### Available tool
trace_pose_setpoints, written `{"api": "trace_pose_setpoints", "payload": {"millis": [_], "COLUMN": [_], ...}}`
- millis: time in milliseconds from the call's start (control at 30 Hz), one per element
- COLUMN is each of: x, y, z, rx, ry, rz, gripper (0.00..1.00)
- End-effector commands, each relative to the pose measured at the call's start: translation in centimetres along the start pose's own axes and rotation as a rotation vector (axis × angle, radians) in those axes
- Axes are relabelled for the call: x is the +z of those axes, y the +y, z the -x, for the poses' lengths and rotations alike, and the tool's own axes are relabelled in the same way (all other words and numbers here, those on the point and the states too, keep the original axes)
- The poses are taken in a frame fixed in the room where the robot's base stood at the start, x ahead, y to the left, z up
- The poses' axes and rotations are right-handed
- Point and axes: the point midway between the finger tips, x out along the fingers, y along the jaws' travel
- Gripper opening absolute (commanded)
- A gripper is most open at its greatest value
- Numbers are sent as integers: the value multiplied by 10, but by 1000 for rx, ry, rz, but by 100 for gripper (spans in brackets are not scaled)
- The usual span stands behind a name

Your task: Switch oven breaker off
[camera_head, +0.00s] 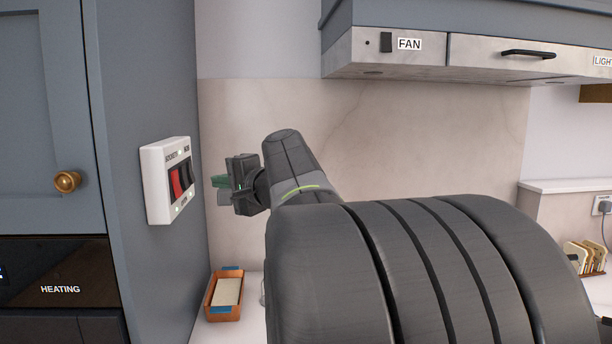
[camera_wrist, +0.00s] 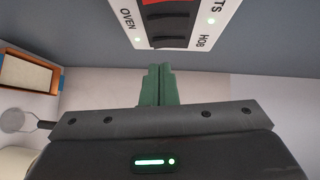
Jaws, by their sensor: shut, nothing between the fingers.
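The white breaker box (camera_head: 158,185) is on the side of the blue cabinet. It has a red switch (camera_head: 177,183) on the left and a dark switch (camera_head: 187,178) beside it. The fingertips also show in the wrist view (camera_wrist: 157,72).
The oven display (camera_head: 60,288) at lower left reads HEATING. A brass knob (camera_head: 67,181) sticks out from the cabinet door. The range hood (camera_head: 420,60) hangs at upper right. An orange tray (camera_head: 223,300) sits on the counter below my gripper. Space between gripper and box is clear.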

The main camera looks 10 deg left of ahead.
Motion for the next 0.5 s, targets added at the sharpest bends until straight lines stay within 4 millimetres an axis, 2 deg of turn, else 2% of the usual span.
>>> {"api": "trace_pose_setpoints", "payload": {"millis": [33, 100, 300, 500], "x": [0, 5, 21, 28], "y": [-2, -3, -2, -1], "z": [-12, -22, -37, -44], "rx": [1, 0, 0, 0], "ry": [-4, -3, -2, 0], "rz": [-2, 0, 0, 0], "gripper": [0, 0, 0, 0]}}
